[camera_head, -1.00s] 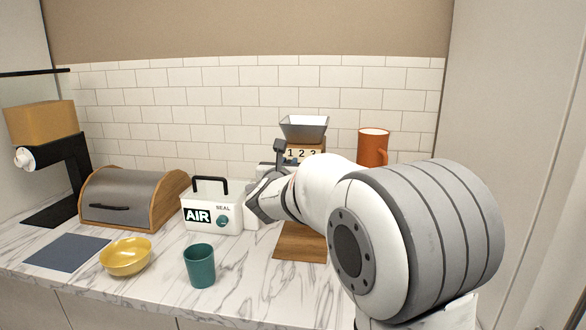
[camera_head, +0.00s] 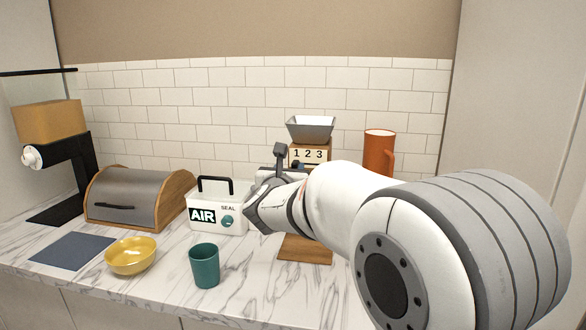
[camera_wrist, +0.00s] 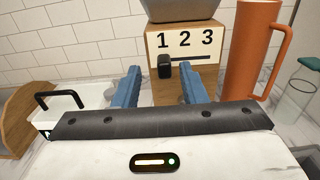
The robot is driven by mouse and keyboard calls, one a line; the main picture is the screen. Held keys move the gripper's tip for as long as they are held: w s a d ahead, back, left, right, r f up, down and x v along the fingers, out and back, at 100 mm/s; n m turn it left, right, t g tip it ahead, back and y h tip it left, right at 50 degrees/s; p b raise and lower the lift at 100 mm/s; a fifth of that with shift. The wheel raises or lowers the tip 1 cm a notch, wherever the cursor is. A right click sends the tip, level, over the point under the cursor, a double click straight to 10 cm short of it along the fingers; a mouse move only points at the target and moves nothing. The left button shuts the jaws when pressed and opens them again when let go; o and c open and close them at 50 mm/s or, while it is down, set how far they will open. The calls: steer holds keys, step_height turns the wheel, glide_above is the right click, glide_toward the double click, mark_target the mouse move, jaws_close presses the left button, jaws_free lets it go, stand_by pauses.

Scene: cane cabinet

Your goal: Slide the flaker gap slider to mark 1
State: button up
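The flaker (camera_head: 309,153) is a wooden box with a metal hopper on top and a label reading 1 2 3; it also shows in the wrist view (camera_wrist: 208,62). Its black slider knob (camera_wrist: 164,67) sits at the left end of a dark slot, below the 1. My gripper (camera_wrist: 160,76) is open, with one blue finger on each side of the knob in the wrist view. Whether a finger touches the knob cannot be told. In the head view my arm hides the lower front of the flaker and the fingertips.
An orange pitcher (camera_wrist: 250,50) stands close to the right of the flaker. A white AIR SEAL box (camera_head: 218,212) with a black handle stands to its left. A teal cup (camera_head: 204,265), a yellow bowl (camera_head: 130,256) and a bread box (camera_head: 137,200) are further left.

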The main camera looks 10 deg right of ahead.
steer(key=v, duration=0.4)
steer(key=s+a+f+n+g+y+p, duration=0.1)
steer(key=s+f+n+g+y, duration=0.2)
steer(key=n, duration=0.6)
steer(key=s+a+f+n+g+y+p, duration=0.1)
steer(key=s+a+f+n+y, duration=0.2)
steer(key=s+n, duration=0.45)
steer(key=s+f+n+g+y, duration=0.2)
steer(key=s+f+n+y, duration=0.15)
steer(key=n, duration=0.75)
steer(key=s+d+f+n+g+h+p, duration=0.1)
steer(key=s+d+f+n+g, duration=0.2)
steer(key=s+n, duration=0.3)
steer(key=s+d+f+n+g+h, duration=0.1)
steer(key=s+d+f+n+g, duration=0.2)
steer(key=s, duration=0.8)
step_height(320, 180, down, 2)
steer(key=n+g, duration=0.2)
steer(key=n, duration=0.2)
steer(key=shift+s+f+h+p, duration=0.15)
steer(key=shift+s+h+p, duration=0.1)
steer(key=shift+h+p, duration=0.15)
